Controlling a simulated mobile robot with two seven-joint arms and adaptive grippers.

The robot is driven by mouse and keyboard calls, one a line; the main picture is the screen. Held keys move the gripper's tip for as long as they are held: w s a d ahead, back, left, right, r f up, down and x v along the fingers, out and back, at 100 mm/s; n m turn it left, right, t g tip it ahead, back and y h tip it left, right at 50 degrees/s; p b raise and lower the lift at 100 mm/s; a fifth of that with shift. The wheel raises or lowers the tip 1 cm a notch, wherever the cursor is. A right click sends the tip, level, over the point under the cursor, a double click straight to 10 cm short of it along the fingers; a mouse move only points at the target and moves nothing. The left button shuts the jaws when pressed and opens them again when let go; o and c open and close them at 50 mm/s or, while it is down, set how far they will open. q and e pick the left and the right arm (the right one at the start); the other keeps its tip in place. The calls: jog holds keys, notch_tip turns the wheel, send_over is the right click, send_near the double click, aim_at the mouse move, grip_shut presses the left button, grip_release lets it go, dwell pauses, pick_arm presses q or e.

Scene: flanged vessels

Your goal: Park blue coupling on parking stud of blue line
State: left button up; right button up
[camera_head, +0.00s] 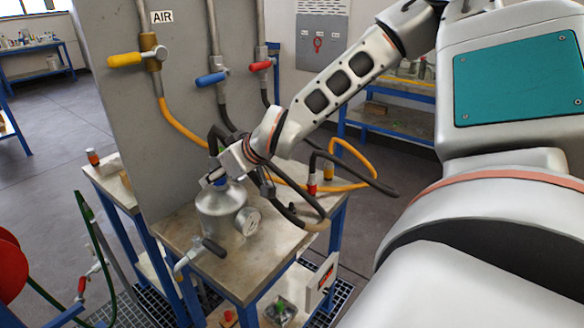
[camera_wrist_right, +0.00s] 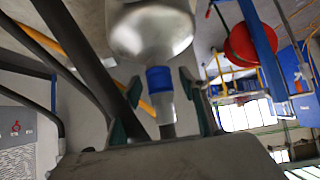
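The blue coupling (camera_head: 219,182) sits at the top of the grey metal vessel (camera_head: 216,208) on the worktable. In the right wrist view the coupling's blue band (camera_wrist_right: 159,79) is against the vessel's neck (camera_wrist_right: 152,30). My right gripper (camera_head: 220,172) is at the vessel top. In the wrist view its two dark green fingertips (camera_wrist_right: 160,84) stand on both sides of the coupling, with visible gaps. The blue line has a blue-handled valve (camera_head: 212,78) on the grey panel and a dark hose. I cannot make out its parking stud. My left gripper is not in view.
A red coupling (camera_head: 312,186) and a yellow one (camera_head: 328,171) stand at the table's right rear with looping hoses. A gauge (camera_head: 249,221) and a dark-handled valve (camera_head: 213,247) project from the vessel. The upright panel (camera_head: 180,140) stands close behind the gripper.

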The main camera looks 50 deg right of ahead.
aim_at(216, 155)
grip_shut()
jog(key=shift+r, duration=0.15)
jog(key=shift+r+p, duration=0.85)
jog(key=shift+r, duration=0.65)
jog(key=shift+r+p, duration=0.55)
jog(key=shift+r, duration=0.45)
